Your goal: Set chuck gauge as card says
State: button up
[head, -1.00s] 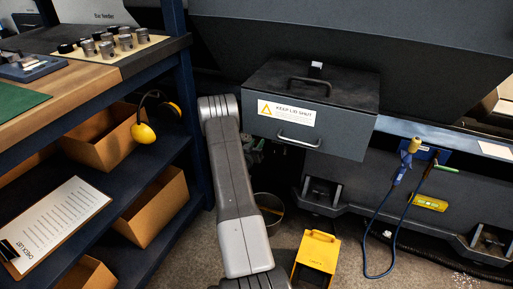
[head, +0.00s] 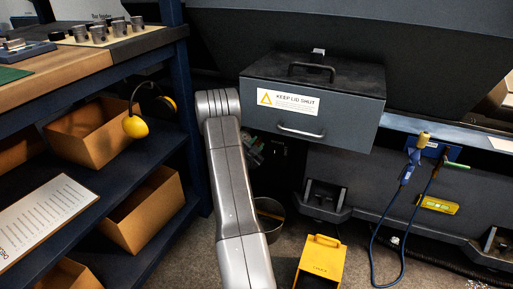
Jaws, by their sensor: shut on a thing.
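No chuck, gauge or setting card can be made out for sure. A clipboard with a printed check list (head: 45,220) lies on the lower shelf at left, cut by the picture's edge; its lines are too small to read. My grey arm runs up from the bottom middle to a bend in front of the dark lidded box. My gripper is not visible, nor is anything it may hold. A small greenish-grey shape (head: 254,150) shows just right of my arm, too dark to identify.
A grey lidded box (head: 352,113) labelled "KEEP LID SHUT" juts out ahead. A yellow box (head: 321,262) and a bucket (head: 270,215) stand on the floor. Blue-handled tool (head: 411,165) and cable hang at right. Yellow earmuffs (head: 134,127) hang by the shelves; metal parts (head: 98,32) stand on the bench.

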jog(key=m, duration=0.5)
jog(key=shift+d, duration=0.1)
dwell(0.5)
jog(key=o, duration=1)
jog(key=p+v, duration=0.3)
jog(key=v, duration=1.1)
jog(key=shift+p, duration=0.3)
jog(key=shift+w, duration=0.1)
